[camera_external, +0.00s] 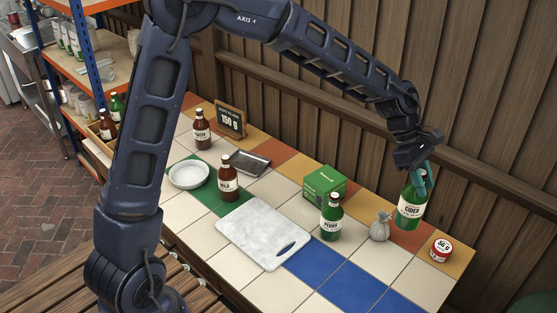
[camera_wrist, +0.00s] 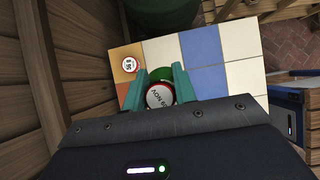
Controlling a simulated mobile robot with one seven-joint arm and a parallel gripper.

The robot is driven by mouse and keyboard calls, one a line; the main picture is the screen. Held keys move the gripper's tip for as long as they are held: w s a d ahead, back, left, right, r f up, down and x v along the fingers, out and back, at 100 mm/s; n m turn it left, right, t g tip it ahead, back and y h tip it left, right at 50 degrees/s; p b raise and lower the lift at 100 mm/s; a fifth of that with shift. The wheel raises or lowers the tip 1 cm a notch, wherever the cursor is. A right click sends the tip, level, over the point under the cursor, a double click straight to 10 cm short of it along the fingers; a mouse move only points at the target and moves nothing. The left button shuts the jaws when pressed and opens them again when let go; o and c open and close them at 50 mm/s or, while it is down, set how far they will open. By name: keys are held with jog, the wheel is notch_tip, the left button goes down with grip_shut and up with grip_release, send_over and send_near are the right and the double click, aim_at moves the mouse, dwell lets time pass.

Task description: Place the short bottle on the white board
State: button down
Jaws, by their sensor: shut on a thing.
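The white board (camera_external: 258,228) is a marbled slab with a handle slot, lying bare on the tiled counter. My gripper (camera_external: 424,178) points down at the counter's right end, its teal fingers shut around the upper part of a green bottle labelled CIDER (camera_external: 410,211). The bottle is upright; I cannot tell whether its base touches the tiles. In the wrist view my gripper (camera_wrist: 161,88) has the bottle's pale cap (camera_wrist: 159,97) between its fingers. Another green bottle, labelled PERRY (camera_external: 331,218), stands right of the board. A brown bottle labelled MILD (camera_external: 228,182) stands behind the board.
A red-and-white tin (camera_external: 441,249) sits at the right. A white bowl (camera_external: 188,175), dark tray (camera_external: 246,163), brown bottle (camera_external: 201,132) and sign (camera_external: 230,120) are farther left.

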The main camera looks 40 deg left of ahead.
jog(key=s+a+n, duration=0.1)
jog(key=s+a, duration=0.1)
jog(key=a, duration=0.9)
jog(key=s+a+n, duration=0.1)
jog(key=s+a, duration=0.1)
jog(key=a, duration=0.9)
jog(key=s+a+r+n+t, duration=0.1)
jog(key=s+a, duration=0.5)
jog(key=a, duration=0.2)
jog(key=s+a+n+t, duration=0.1)
jog(key=s+a, duration=0.5)
jog(key=a, duration=0.2)
notch_tip(320, 180, down, 20)
jog(key=shift+w+r, duration=0.2)
jog(key=shift+d+f, duration=0.1)
jog(key=shift+f, duration=0.05)
jog(key=c, duration=1.1)
grip_release()
